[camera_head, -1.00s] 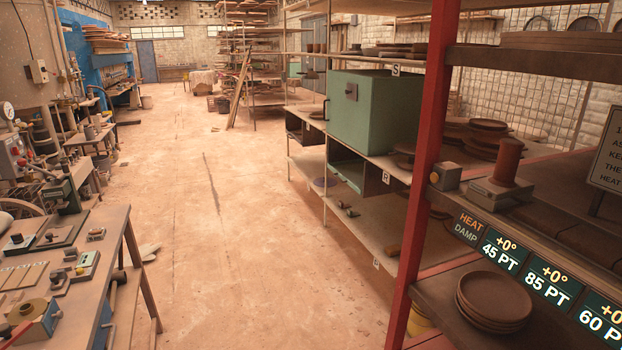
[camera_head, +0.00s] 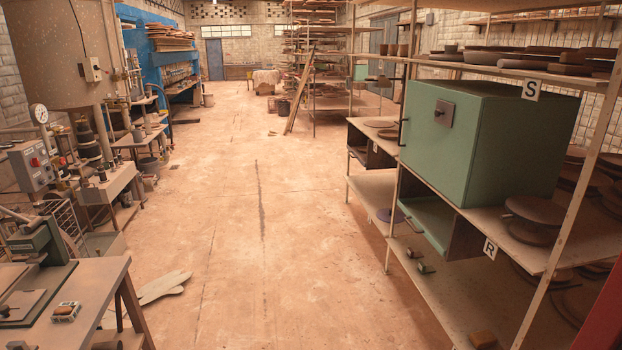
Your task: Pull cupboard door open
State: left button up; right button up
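A green box-shaped cupboard (camera_head: 480,140) stands on the shelf rack at the right. Its front faces left toward the aisle and looks closed. Neither of my grippers shows in the view.
The aisle floor (camera_head: 225,230) is clear ahead. A worktable (camera_head: 95,290) stands at the near left, with flat pale pieces (camera_head: 160,287) on the floor beside it. A red post (camera_head: 605,320) is at the near right. Stacked plates (camera_head: 535,215) sit beside the cupboard.

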aim_at(442, 156)
jog(key=i+z, duration=0.1)
jog(key=i, duration=0.5)
jog(key=i+j+z, duration=0.15)
jog(key=i, duration=0.45)
jog(key=i+j+z, duration=0.1)
jog(key=i+j, duration=0.15)
jog(key=i, duration=0.3)
